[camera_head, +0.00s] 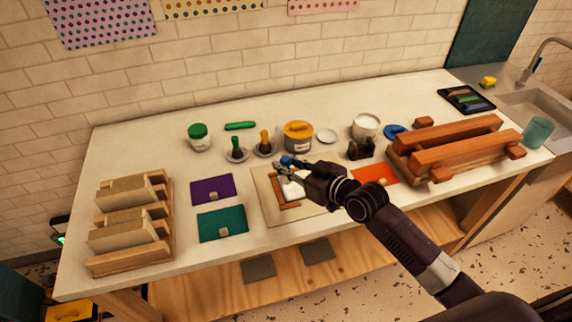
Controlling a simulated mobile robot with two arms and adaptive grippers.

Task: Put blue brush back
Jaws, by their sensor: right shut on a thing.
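My right gripper (283,170) reaches in from the lower right, above the pale board with a wooden frame (267,205). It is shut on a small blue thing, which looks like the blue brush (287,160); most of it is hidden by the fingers. Just behind and left of the gripper, a green brush (236,143) and an orange brush (265,138) stand upright on small round grey stands. I cannot make out an empty stand for the blue brush. My left gripper is not in view.
An orange-lidded tub (298,136) stands behind the gripper. A dark block (361,150), a white jar (366,126) and a wooden press (455,150) are to the right. Purple (212,189) and teal (222,223) mats and a wooden rack (130,262) lie left.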

